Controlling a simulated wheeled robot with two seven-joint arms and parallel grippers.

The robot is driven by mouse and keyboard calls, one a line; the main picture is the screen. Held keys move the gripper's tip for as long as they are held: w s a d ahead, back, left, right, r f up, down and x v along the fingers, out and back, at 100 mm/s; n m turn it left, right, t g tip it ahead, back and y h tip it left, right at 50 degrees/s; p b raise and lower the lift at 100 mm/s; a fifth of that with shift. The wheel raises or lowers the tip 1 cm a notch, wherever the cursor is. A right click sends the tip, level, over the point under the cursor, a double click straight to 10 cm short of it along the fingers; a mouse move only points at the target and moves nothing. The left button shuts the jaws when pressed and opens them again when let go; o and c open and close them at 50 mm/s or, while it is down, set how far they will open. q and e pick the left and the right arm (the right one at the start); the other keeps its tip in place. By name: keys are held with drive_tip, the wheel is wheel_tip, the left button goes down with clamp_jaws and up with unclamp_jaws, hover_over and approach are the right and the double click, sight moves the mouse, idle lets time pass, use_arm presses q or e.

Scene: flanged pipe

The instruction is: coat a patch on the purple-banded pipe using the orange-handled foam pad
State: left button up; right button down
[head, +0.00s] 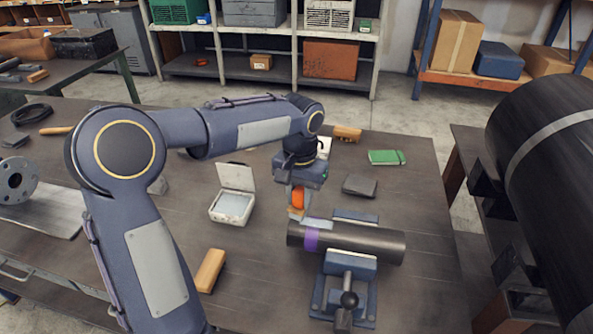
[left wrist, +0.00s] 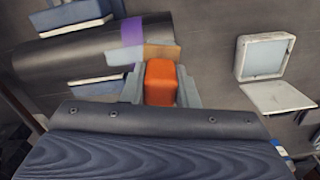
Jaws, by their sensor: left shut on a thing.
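The purple-banded pipe (head: 350,241) lies in a blue vise (head: 348,270) on the workbench. Its purple band (head: 311,239) is near its left end. My left gripper (head: 298,198) is shut on the orange handle of the foam pad (head: 298,199), just above the pipe near the band. In the left wrist view the orange handle (left wrist: 160,82) sits between my fingers, and the pad's tan edge overlaps the pipe (left wrist: 80,55) beside the purple band (left wrist: 132,32). I cannot tell whether the pad touches the pipe. My right gripper is not in view.
An open white case (head: 232,205) stands left of the vise. A wooden block (head: 210,270) lies in front of it. A dark wallet-like item (head: 359,185) and a green notebook (head: 387,157) lie behind the pipe.

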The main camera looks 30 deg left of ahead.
use_arm(q)
drive_tip(key=shift+d+r+p, duration=0.2)
drive_tip(key=shift+r+p, duration=0.1)
drive_tip(key=shift+r, duration=0.35)
drive_tip(key=shift+a+r+p, duration=0.15)
drive_tip(key=shift+r+p, duration=0.5)
drive_tip(key=shift+r, duration=0.1)
drive_tip(key=shift+r+p, duration=1.1)
drive_tip(key=shift+r, duration=0.25)
